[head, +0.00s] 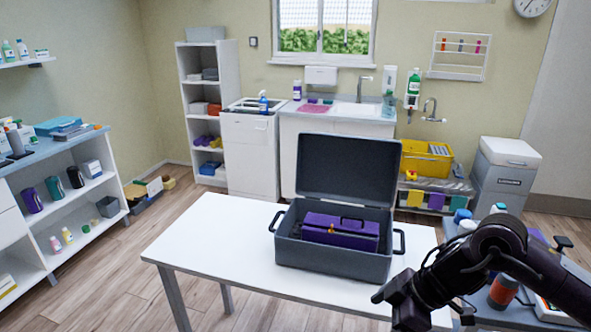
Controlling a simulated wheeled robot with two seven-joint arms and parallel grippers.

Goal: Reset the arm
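My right arm comes in from the right, dark and bent. Its gripper (390,296) is low over the front right part of the white table (205,238), to the right of and nearer than the case. The fingers are too dark and small to tell whether they are open or shut. I see nothing clearly held in it. My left gripper is not in view.
An open dark grey case (334,262) stands on the table with a purple box (340,230) inside. The table's left part is clear. A cluttered side surface (497,312) with bottles lies behind my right arm. Shelves (70,200) stand at left.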

